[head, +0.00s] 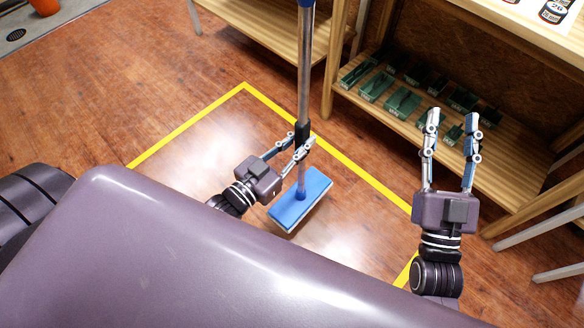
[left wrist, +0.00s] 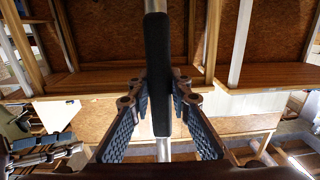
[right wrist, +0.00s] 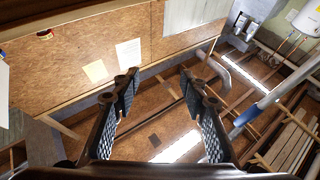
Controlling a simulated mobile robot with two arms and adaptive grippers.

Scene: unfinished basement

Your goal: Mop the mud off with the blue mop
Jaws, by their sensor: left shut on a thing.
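The blue mop has a flat blue head (head: 313,187) low over or on the wooden floor inside the yellow outline; I cannot tell if it touches. Its silver pole (head: 305,70) stands nearly upright, with a black grip section. My left gripper (head: 301,143) is shut on that black grip (left wrist: 157,70), above the mop head. My right gripper (head: 452,118) is open and empty, raised to the right of the mop; its spread fingers also show in the right wrist view (right wrist: 158,82). I cannot make out any mud on the visible floor; my body hides part of it.
A yellow line (head: 185,125) marks a floor area. A wooden shelf unit (head: 500,165) with green boxes (head: 402,103) stands behind and right of it, close to my right gripper. An orange object (head: 45,6) and a drain (head: 15,35) lie far left. Open floor is at left.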

